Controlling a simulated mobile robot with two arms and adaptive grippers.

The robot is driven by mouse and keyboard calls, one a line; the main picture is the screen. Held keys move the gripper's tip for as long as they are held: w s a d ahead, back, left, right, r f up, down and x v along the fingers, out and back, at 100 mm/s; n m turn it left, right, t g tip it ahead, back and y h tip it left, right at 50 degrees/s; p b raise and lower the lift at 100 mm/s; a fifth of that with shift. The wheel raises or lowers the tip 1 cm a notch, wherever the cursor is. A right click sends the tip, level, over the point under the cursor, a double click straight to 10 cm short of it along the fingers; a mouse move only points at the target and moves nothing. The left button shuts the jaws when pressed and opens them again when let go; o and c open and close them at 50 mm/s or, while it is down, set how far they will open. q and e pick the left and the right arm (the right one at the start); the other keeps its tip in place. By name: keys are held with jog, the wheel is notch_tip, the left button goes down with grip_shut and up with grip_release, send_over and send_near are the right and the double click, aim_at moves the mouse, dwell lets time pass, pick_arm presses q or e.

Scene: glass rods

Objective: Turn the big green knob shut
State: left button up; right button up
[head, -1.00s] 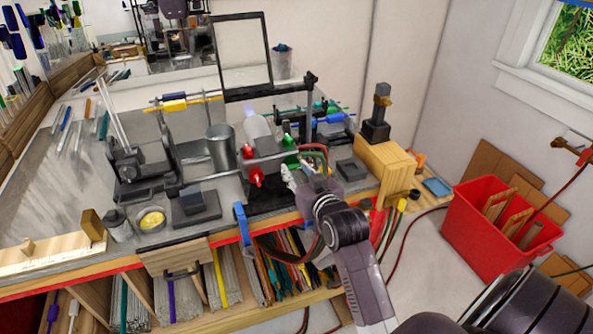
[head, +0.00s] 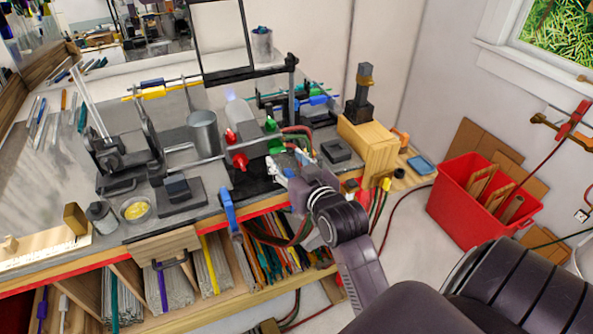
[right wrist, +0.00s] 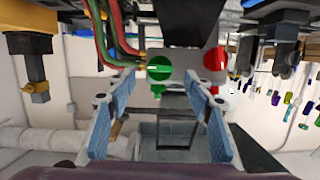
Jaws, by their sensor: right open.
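The big green knob (head: 275,147) is on the dark burner block at the bench's front edge, beside a red knob (head: 240,162). In the right wrist view the round green knob (right wrist: 158,68) faces me, with a smaller green part just below it. The red knob (right wrist: 215,60) is to its right there. My right gripper (head: 288,167) is just in front of the green knob. Its blue-padded fingers (right wrist: 160,88) are open and empty, spread to either side of the knob in the picture; I see no contact. My left gripper is not in view.
Red and green hoses (right wrist: 108,35) run close by the gripper's left in the wrist view. A metal cup (head: 203,133) and a glass bench torch stand behind the knobs. A wooden block (head: 375,150) is to the right, and a red bin (head: 470,215) stands beyond the bench.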

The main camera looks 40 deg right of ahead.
jog(key=v, duration=0.7)
jog(key=shift+s, duration=0.4)
jog(key=shift+a, duration=0.1)
jog(key=a+f+n+g+y+b, duration=0.1)
jog(key=a+f+g+b, duration=0.15)
jog(key=f, duration=1.45)
jog(key=a+f+g+y+b, duration=0.1)
jog(key=a+f+g+b, duration=0.2)
jog(key=f, duration=1.5)
jog(key=s+a+f+n+g+y+b, duration=0.15)
jog(key=s+f, duration=0.25)
jog(key=f, duration=0.4)
jog(key=s+a+f+b, duration=0.1)
jog(key=s+a+f, duration=0.15)
jog(key=f, duration=0.45)
jog(key=s+a+f+g+b, duration=0.1)
jog(key=s+a+f+b, duration=0.1)
jog(key=s+f, duration=0.45)
jog(key=s+f+n+g+b, duration=0.1)
jog(key=s+f+g+b, duration=0.1)
jog(key=s+f, duration=0.9)
jog(key=s+f+n+g+b, duration=0.1)
jog(key=s+f+g, duration=0.3)
jog(key=s+f, duration=0.7)
jog(key=s+b, duration=0.1)
jog(key=s, duration=0.3)
jog(key=shift+s+d+n, duration=0.25)
jog(key=shift+s+n, duration=0.05)
jog(key=shift+n, duration=0.05)
